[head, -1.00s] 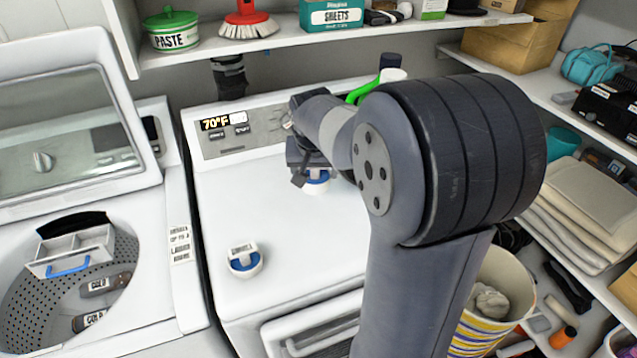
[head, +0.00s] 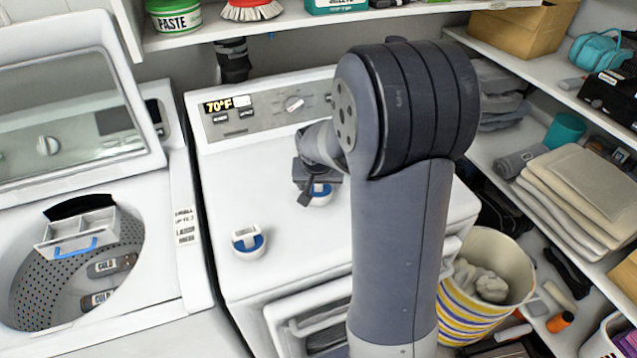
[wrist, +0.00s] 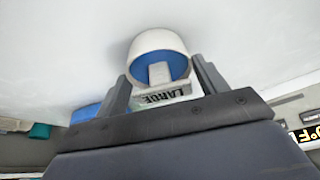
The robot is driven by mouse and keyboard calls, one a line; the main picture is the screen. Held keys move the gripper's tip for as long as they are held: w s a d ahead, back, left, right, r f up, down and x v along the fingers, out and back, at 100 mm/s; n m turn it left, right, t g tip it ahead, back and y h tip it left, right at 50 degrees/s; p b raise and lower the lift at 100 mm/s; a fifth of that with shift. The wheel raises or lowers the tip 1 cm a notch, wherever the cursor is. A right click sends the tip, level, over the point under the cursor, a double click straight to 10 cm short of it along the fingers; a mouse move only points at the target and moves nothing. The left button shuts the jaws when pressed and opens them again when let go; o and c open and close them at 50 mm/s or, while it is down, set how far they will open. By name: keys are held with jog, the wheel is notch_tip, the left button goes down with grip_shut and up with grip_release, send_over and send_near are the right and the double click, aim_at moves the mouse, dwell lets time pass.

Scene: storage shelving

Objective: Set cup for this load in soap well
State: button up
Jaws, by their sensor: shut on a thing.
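My gripper (head: 318,186) is over the right part of the white machine top. It is shut on a white and blue cup (head: 321,196). In the wrist view the cup (wrist: 158,58) sits between the fingers, and its tab reads "LARGE". I cannot tell whether it touches the surface. A second white and blue cup (head: 249,243) stands to the left on the same top; its label is too small to read. The soap well is a white divided drawer (head: 62,238) with a blue handle, at the open washer on the left. Items labelled "COLD" (head: 112,264) lie in the drum.
The washer's raised lid (head: 150,160) stands at the left. A printed label (head: 186,227) is on its right rim. The control panel (head: 265,120) reads 70°F. A shelf hangs above. A striped basket (head: 455,290) and loaded shelves are at the right.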

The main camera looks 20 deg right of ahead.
jog(key=o, duration=1.1)
